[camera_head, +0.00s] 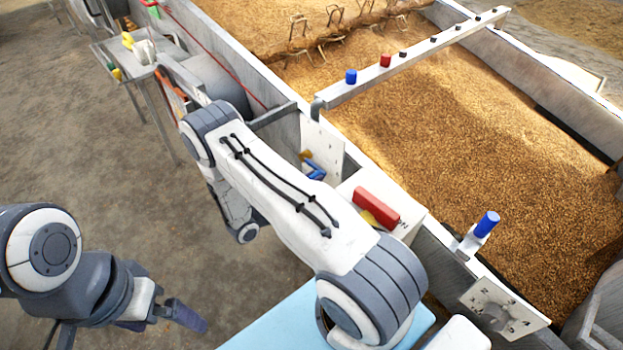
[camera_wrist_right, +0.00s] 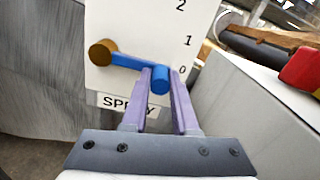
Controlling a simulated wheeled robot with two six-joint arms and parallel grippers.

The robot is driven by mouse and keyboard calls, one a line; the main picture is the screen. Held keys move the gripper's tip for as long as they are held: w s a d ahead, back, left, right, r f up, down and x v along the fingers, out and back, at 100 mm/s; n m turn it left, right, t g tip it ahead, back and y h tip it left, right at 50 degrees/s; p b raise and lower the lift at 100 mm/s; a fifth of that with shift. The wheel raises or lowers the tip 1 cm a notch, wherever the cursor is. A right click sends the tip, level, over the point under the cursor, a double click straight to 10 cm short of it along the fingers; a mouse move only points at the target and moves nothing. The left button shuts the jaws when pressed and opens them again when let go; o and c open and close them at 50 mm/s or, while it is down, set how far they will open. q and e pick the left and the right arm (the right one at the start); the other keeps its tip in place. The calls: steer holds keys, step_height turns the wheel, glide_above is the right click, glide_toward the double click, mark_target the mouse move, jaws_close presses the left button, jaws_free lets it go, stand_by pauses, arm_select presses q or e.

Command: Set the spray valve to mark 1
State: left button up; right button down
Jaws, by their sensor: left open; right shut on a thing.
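In the right wrist view a white plate (camera_wrist_right: 125,27) carries the marks 0, 1 and 2 and a partly covered label that starts "SP". The spray valve's blue lever (camera_wrist_right: 125,60) runs right from a round brass-coloured pivot (camera_wrist_right: 102,52). The lever's knob end is near mark 0, below mark 1. My right gripper (camera_wrist_right: 162,85) has its purple fingers on either side of that knob and is shut on it. In the head view the right gripper is hidden behind my arm. My left gripper (camera_head: 168,318) is open and empty at lower left, away from the valve.
A blue knob (camera_head: 487,224) stands on the wall of the grain bed (camera_head: 470,130). Open floor lies at left.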

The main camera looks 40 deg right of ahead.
step_height(320, 180, up, 2)
steer(key=n+p, duration=0.2)
steer(key=shift+w+p, duration=0.15)
steer(key=shift+p, duration=0.15)
steer(key=shift+a+r+n+p, duration=0.1)
steer(key=shift+r+n+p, duration=0.25)
steer(key=shift+n, duration=0.25)
steer(key=shift+w+r+n+p, duration=0.2)
steer(key=shift+r+n+p, duration=0.1)
steer(key=shift+n, duration=0.3)
steer(key=shift+f, duration=0.1)
steer(key=c, duration=0.7)
jaws_free()
